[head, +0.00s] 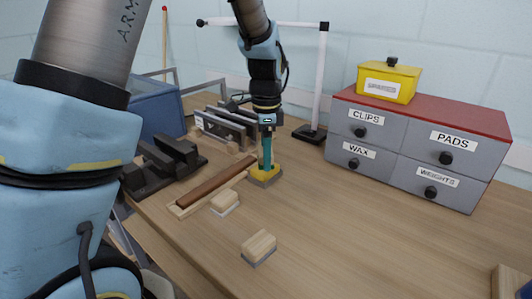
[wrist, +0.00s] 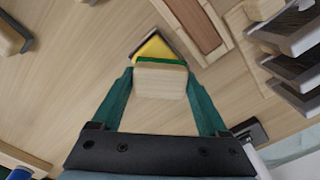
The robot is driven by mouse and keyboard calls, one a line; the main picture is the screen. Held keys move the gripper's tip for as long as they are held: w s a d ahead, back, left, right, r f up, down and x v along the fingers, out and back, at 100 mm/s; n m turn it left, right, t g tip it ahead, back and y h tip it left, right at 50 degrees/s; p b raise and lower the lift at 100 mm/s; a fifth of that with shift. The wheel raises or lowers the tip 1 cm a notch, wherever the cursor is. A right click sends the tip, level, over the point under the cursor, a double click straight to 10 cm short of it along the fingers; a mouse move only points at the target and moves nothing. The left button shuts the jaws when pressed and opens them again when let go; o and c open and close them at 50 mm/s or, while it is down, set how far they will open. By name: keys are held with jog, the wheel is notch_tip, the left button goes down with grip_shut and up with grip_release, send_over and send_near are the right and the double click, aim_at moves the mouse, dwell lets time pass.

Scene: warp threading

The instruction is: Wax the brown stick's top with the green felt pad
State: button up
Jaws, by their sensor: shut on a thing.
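My gripper (head: 266,163) points down over the table. In the wrist view its teal fingers (wrist: 160,88) are shut on a pale wooden block with a green felt face, the green felt pad (wrist: 160,80). Just beyond the felt is a yellow block with a dark grey edge (wrist: 152,47). In the head view this yellow block (head: 265,173) sits on the table right under my gripper; I cannot tell whether the felt touches it. The brown stick (head: 216,181) lies on a pale wooden board, left of my gripper. It also shows in the wrist view (wrist: 194,24).
Two wooden blocks with grey undersides (head: 225,202) (head: 259,248) lie in front. A dark clamp-like fixture (head: 162,167) and a rack of dark plates (head: 225,126) stand left. A labelled drawer cabinet (head: 418,146) with a yellow box (head: 388,80) stands right. The right middle table is clear.

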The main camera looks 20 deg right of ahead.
jog(key=shift+f, duration=0.55)
dwell(1.6)
jog(key=shift+r+p, duration=2.65)
jog(key=shift+r, duration=0.95)
jog(key=shift+f, duration=0.1)
